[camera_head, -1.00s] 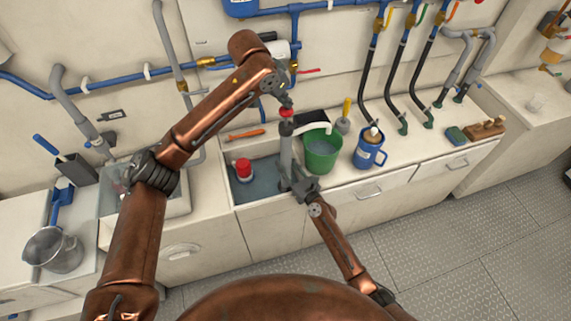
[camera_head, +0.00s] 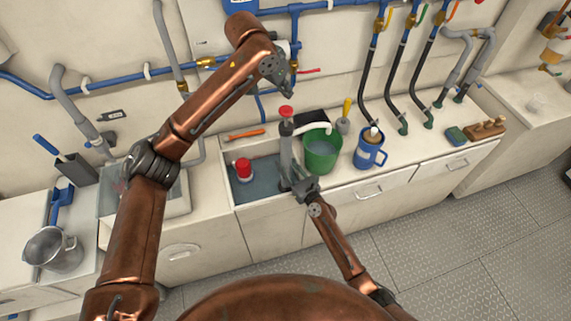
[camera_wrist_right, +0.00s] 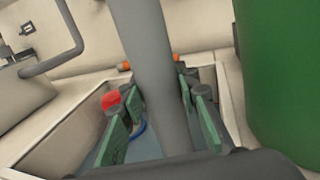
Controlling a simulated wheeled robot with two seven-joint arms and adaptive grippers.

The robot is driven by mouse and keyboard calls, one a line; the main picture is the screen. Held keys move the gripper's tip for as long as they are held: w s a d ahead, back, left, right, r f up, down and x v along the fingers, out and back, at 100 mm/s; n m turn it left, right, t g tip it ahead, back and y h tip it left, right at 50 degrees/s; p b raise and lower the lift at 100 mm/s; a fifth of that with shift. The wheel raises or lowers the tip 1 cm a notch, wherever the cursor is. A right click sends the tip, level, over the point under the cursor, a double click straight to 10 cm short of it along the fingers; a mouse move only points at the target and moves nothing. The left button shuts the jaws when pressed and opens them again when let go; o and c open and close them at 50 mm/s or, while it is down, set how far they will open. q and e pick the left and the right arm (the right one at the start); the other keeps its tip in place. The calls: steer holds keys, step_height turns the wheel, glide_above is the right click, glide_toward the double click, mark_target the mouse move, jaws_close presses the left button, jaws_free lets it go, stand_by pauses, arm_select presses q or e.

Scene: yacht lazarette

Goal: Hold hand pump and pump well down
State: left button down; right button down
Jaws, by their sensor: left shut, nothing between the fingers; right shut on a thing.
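The grey hand pump (camera_head: 286,150) stands upright in the well (camera_head: 232,193), its red knob (camera_head: 286,111) at the top. Its pale spout (camera_head: 314,126) reaches over the green bucket (camera_head: 321,158), which holds some water. Dark water lies in the well around a red-and-white float-like object (camera_head: 243,169). My right gripper (camera_head: 303,187) is shut on the lower pump body; in the right wrist view its green fingers flank the grey pump tube (camera_wrist_right: 153,60). My left gripper (camera_head: 288,92) is shut and empty, just above the red knob and apart from it.
A blue jug (camera_head: 369,155) stands right of the bucket, with a yellow-handled brush (camera_head: 344,121) behind. An orange tool (camera_head: 246,133) lies behind the well. Black hoses (camera_head: 402,85) run down to the counter farther right. A steel pot (camera_head: 54,250) stands at far left.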

arm_select(q)
steer(key=shift+r, duration=0.45)
arm_select(e)
steer(key=c, duration=1.4)
jaws_free()
steer(key=v, duration=1.2)
arm_select(q)
steer(key=shift+f, duration=0.1)
arm_select(e)
steer(key=shift+s+f, duration=0.1)
steer(key=shift+f, duration=0.05)
